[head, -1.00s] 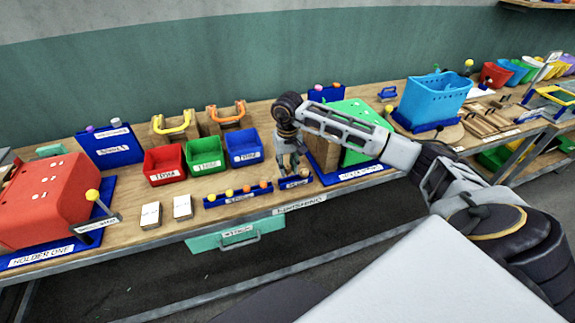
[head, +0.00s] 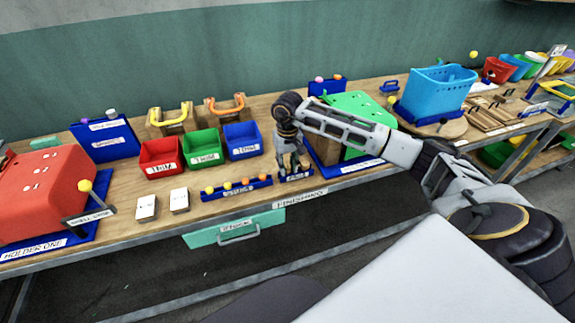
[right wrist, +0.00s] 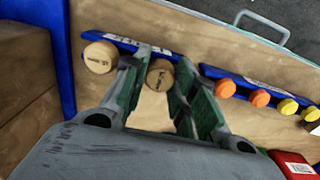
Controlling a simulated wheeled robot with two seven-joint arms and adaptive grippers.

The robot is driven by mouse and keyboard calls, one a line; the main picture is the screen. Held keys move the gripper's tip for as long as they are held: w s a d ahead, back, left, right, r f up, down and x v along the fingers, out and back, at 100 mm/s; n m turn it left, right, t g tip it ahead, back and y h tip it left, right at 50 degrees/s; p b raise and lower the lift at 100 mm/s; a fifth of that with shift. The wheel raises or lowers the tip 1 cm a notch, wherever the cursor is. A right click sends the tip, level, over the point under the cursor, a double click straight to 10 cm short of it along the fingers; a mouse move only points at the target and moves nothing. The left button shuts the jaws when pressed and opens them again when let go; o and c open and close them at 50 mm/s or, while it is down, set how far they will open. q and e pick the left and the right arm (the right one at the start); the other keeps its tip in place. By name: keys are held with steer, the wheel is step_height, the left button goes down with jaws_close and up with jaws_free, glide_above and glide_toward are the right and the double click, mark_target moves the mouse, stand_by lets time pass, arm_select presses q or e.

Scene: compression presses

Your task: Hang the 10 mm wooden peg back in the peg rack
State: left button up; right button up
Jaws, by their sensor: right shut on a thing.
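My right gripper (right wrist: 161,68) is shut on a round wooden peg (right wrist: 160,77), with its two green-sided fingers on either side of the peg's end. It is at the small blue peg rack (right wrist: 128,45). A second wooden peg (right wrist: 100,57) sits at the rack's left end in the right wrist view. In the head view my right gripper (head: 291,168) points down over the small blue rack (head: 296,177) near the table's front edge. The fingers hide most of the held peg there. I cannot tell whether the peg is seated in the rack. My left gripper is not in view.
A longer blue rack with orange and yellow knobs (head: 237,189) stands left of the small rack. Red (head: 160,158), green (head: 201,147) and blue (head: 241,140) bins stand behind it. A green press block (head: 358,110) stands close on the right.

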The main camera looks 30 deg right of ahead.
steer(key=shift+f, duration=0.15)
stand_by(0.5)
steer(key=o, duration=0.8)
steer(key=shift+r, duration=6)
